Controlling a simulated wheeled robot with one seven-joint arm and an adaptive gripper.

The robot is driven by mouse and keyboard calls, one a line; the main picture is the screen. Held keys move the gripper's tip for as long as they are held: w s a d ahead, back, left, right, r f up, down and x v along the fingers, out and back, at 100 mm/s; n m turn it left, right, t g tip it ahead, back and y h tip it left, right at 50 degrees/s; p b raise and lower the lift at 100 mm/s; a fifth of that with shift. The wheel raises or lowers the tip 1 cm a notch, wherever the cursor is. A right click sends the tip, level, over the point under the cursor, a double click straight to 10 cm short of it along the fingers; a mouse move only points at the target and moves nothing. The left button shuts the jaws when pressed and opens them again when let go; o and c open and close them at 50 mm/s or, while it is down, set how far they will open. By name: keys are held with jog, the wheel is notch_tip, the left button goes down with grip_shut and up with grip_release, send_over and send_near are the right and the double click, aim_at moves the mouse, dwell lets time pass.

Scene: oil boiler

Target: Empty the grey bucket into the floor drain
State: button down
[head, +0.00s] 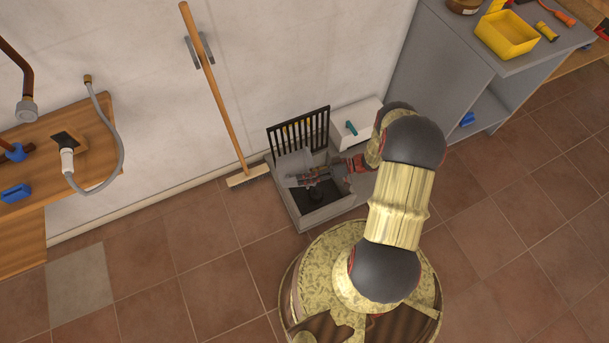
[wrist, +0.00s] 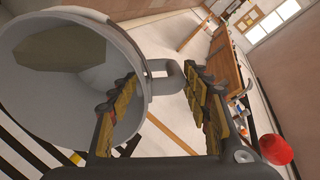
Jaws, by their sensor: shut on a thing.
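The grey bucket (wrist: 118,62) fills the left of the wrist view, its mouth partly facing the camera. A dull olive patch shows inside it; I cannot tell if it is liquid. In the head view the bucket (head: 292,165) is tilted above the floor drain, a square grey basin (head: 308,220) with a dark middle. My gripper (head: 345,168) reaches in from the right. In the wrist view my gripper (wrist: 165,98) has its fingers on either side of the bucket's handle (wrist: 167,82) and is shut on it. My gripper hides part of the drain.
A black slatted grate (head: 298,132) stands upright behind the drain. A white box (head: 358,120) with a green item on it is beside it. A broom (head: 215,85) leans on the wall. A grey cabinet (head: 440,75) stands right. Tiled floor is open at lower left.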

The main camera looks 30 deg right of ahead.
jog(key=shift+s+d+f+y, duration=0.15)
jog(key=shift+d+f+y, duration=0.05)
jog(key=shift+d+y, duration=0.2)
jog(key=shift+d+f, duration=0.15)
dwell(1.9)
jog(key=shift+s+d+f+t+y, duration=0.15)
jog(key=shift+d+f+t+y, duration=0.05)
jog(key=shift+d+t+y, duration=0.1)
dwell(0.9)
jog(key=shift+s+d+f+y, duration=0.15)
jog(key=shift+d+f+y, duration=0.2)
jog(key=shift+d+y, duration=0.05)
jog(key=shift+d, duration=0.1)
dwell(1.1)
